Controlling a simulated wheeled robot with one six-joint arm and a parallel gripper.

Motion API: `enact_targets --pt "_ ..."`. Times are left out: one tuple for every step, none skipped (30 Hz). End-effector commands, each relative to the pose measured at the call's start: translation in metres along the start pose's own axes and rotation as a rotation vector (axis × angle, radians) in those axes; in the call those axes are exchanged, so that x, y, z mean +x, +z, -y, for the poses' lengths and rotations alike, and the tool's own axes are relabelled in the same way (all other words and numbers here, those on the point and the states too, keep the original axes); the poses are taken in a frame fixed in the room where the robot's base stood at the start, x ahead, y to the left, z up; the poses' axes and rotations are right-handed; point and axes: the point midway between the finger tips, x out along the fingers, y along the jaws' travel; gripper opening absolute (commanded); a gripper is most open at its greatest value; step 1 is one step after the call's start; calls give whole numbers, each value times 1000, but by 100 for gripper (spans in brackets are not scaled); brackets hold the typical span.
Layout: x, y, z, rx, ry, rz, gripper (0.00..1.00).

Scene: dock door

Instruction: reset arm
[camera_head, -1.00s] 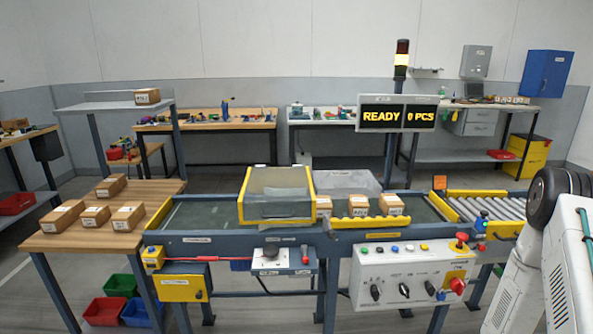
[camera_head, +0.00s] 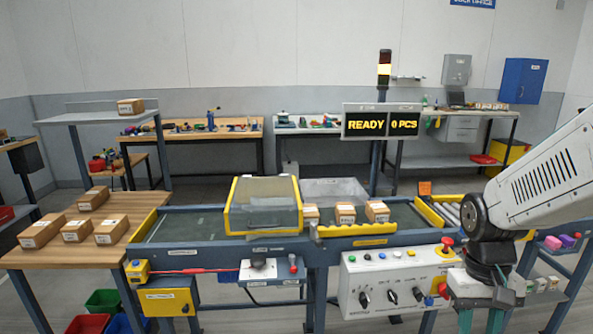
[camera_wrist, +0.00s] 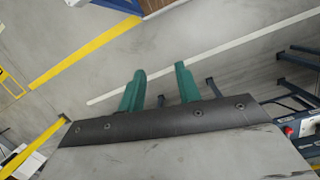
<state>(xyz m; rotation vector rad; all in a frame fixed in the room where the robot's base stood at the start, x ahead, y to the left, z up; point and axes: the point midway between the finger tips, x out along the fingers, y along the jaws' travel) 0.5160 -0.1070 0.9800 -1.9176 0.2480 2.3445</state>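My arm reaches in from the right in the head view, its end pointing down in front of the control panel's right end. My gripper (camera_head: 480,320) shows there only partly, at the bottom edge. In the wrist view, the two green fingers of my gripper (camera_wrist: 161,82) stand apart with nothing between them. Grey floor with yellow and white lines lies beyond them.
A conveyor (camera_head: 190,227) with a yellow-framed hood (camera_head: 263,205) and several cartons crosses ahead. The control panel (camera_head: 400,278) is close to my gripper. A wooden table (camera_head: 140,203) with several cartons stands left. The display (camera_head: 388,122) reads READY, 0 PCS.

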Motion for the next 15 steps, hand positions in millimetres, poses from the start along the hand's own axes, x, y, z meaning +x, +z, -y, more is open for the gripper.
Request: enact_targets --pt "-15 18 7 -16 -4 -7 34" --pt "-21 28 10 -24 -8 -6 34" --pt "-30 41 15 -35 -13 -9 34" --pt "-36 51 18 -43 -17 -13 34" --pt "-41 61 21 -52 -20 -18 34" --pt "-48 72 25 -64 -24 -30 34" --pt "-53 80 28 -73 -28 -43 34" --pt "-58 88 31 -81 -32 -57 34" --pt "-63 97 34 -93 -37 -82 34" --pt "-67 103 36 -101 -39 -104 34" --pt "-71 107 38 -110 -42 -129 34" --pt "-76 112 40 -121 -44 -165 34" --pt "-79 115 42 -129 -46 -190 34" --pt "-82 118 43 -137 -47 -212 34" --pt "-86 122 44 -147 -47 -239 34"
